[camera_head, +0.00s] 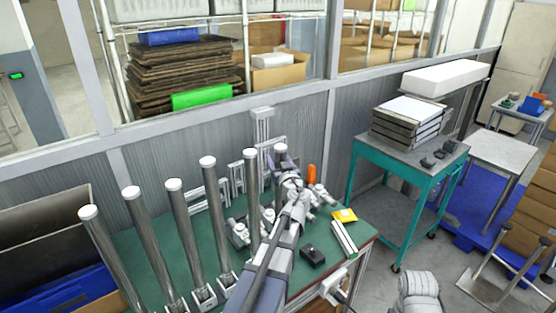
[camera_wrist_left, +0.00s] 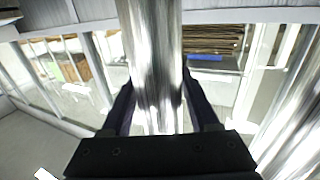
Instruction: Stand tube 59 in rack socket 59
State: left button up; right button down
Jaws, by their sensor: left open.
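Several tall shiny metal tubes with white caps stand in a row on the green table. The rightmost tube (camera_head: 280,150) is partly hidden behind my left gripper (camera_head: 284,164), which is at its upper part. In the left wrist view a metal tube (camera_wrist_left: 155,45) runs between the two dark fingers of my left gripper (camera_wrist_left: 158,85), which are open on either side of it. A second tube (camera_wrist_left: 298,115) shows at the right of that view. Sockets (camera_head: 204,296) show at the feet of some tubes. I cannot read any number on tubes or sockets. My right gripper is not in view.
The green table (camera_head: 145,250) also holds a small black box (camera_head: 312,256), a yellow item (camera_head: 344,215) and an orange item (camera_head: 311,174) at its right side. A teal cart (camera_head: 362,150) with stacked trays stands to the right. A window wall stands behind the table.

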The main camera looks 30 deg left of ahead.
pick_arm(q)
jog(key=v, duration=1.1)
dwell(0.5)
jog(key=shift+w, duration=0.1)
dwell(0.5)
jog(key=s+d+f+m+g+h, duration=0.2)
jog(key=s+d+f+g+h, duration=0.15)
jog(key=d+f, duration=0.4)
jog(key=s+d+f+m+g+h, duration=0.2)
jog(key=s+d+f+g, duration=0.2)
jog(key=d+f, duration=0.3)
jog(key=s+d+f+m+g+h, duration=0.2)
jog(key=s+d+f+m+h, duration=0.1)
jog(key=s+d, duration=0.3)
jog(key=s+d+f+m+g+h, duration=0.3)
jog(key=s+d+f+m, duration=0.2)
jog(key=d, duration=0.5)
jog(key=shift+s+m+b, duration=0.4)
jog(key=shift+s, duration=0.35)
jog(key=shift+d+g, duration=0.15)
jog(key=shift+g, duration=0.1)
